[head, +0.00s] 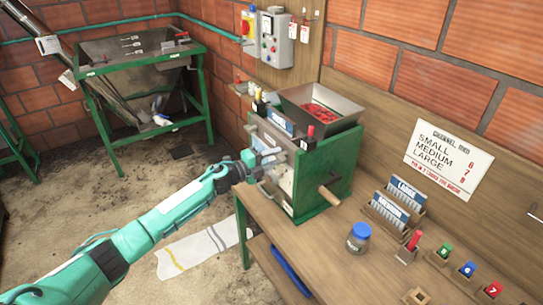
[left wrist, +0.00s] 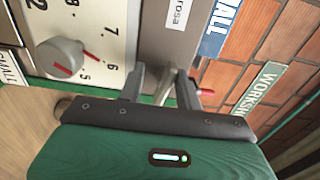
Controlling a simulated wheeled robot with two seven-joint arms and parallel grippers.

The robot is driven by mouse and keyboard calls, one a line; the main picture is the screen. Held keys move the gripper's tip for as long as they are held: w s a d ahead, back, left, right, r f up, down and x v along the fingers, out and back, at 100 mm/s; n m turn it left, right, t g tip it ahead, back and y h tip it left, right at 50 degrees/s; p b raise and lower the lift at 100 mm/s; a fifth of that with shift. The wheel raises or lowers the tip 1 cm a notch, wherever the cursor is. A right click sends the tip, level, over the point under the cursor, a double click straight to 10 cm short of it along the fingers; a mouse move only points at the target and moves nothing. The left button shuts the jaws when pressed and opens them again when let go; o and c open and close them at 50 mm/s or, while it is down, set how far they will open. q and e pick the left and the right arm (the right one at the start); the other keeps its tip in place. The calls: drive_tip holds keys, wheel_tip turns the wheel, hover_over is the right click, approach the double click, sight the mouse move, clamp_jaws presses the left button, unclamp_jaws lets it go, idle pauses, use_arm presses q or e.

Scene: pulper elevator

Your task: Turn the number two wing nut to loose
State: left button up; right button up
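The green pulper (head: 325,170) stands on the wooden bench. My left gripper (head: 268,158) is at its front face, coming in from the left. In the left wrist view, its two dark fingers (left wrist: 162,78) are apart. A small pale metal piece, apparently a wing nut (left wrist: 172,84), shows between them, nearer the right finger; I cannot tell whether they touch. A red-tipped pointer (left wrist: 205,92) lies just right of the fingers. No number two can be read beside this piece. A grey knob (left wrist: 60,57) on a white numbered dial (left wrist: 105,25) is to the left. My right gripper is out of view.
A jar (head: 358,238), card racks (head: 390,211) and coloured tags stand on the bench (head: 325,265). A switch box (head: 277,40) hangs behind.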

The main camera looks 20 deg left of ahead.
use_arm(q)
drive_tip(key=shift+r, duration=0.3)
drive_tip(key=b+v, duration=0.5)
drive_tip(key=v, duration=0.8)
drive_tip(key=shift+s+a, duration=0.2)
drive_tip(key=shift+s, duration=0.05)
